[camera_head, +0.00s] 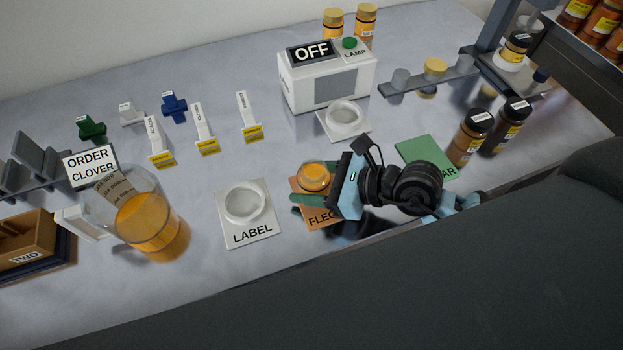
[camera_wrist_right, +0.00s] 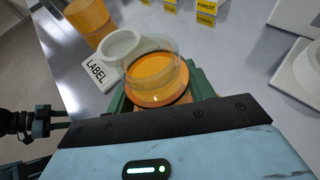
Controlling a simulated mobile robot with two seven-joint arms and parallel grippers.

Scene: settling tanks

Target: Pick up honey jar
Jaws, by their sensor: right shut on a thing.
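The honey jar (camera_head: 314,177) is a small clear jar with amber honey, standing over the orange mat (camera_head: 326,217) whose label reads "FLEC". My right gripper (camera_head: 318,198) reaches in from the right and is shut on the jar, its green fingers on either side. In the right wrist view the jar (camera_wrist_right: 155,75) sits between the fingers, with its clear wall and orange contents showing. I cannot tell whether its base touches the mat. What looks like my left gripper (camera_wrist_right: 42,122) shows at the left edge of the right wrist view; its opening is unclear.
A white LABEL holder (camera_head: 247,232) stands just left of the jar, and a large amber vessel (camera_head: 152,225) farther left. A white lamp box (camera_head: 327,80) stands behind.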

